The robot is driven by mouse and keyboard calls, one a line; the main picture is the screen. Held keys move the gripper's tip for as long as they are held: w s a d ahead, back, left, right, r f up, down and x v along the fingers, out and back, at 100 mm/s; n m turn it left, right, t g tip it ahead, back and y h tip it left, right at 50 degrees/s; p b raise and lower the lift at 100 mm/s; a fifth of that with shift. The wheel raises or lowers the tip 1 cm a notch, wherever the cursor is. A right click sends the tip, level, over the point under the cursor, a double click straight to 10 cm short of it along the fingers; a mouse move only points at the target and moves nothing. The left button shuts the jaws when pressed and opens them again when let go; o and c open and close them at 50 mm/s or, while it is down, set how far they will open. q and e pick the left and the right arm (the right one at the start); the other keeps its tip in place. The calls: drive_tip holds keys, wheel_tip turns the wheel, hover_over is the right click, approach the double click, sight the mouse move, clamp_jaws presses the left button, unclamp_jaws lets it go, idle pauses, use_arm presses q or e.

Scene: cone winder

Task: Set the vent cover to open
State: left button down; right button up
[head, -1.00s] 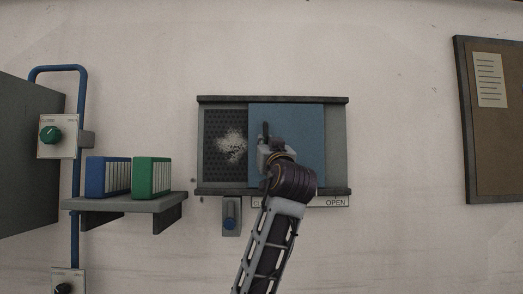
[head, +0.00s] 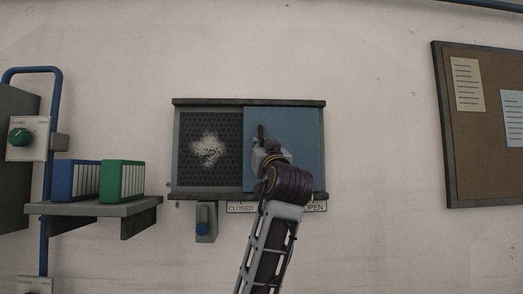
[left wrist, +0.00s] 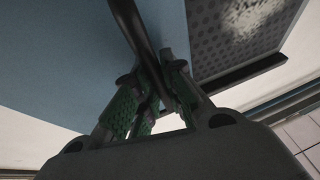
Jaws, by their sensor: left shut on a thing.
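The vent cover (head: 287,125) is a blue sliding panel in a grey frame (head: 248,102) on the wall. It sits at the right end of the frame, above the OPEN label (head: 315,208). The perforated grille (head: 190,150) with a pale dusty patch is bare on the left, above the CLOSED label (head: 241,208). My left gripper (head: 262,143) is at the cover's left part, shut on its dark handle (head: 260,131). In the left wrist view the green-padded fingers (left wrist: 155,88) close around the handle bar (left wrist: 130,22). My right gripper is not in view.
A blue-knobbed bracket (head: 206,222) hangs below the frame's left part. A shelf (head: 90,209) with a blue binder (head: 75,180) and a green binder (head: 121,181) is at left, beside a blue pipe (head: 49,130). A pinboard (head: 444,130) hangs at right.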

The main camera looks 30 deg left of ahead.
use_arm(q)
drive_tip(key=c, duration=1.6)
unclamp_jaws()
drive_tip(key=shift+s+a, duration=0.1)
drive_tip(key=shift+o, duration=0.6)
drive_tip(key=shift+s+f, duration=0.1)
drive_tip(key=v, duration=1.2)
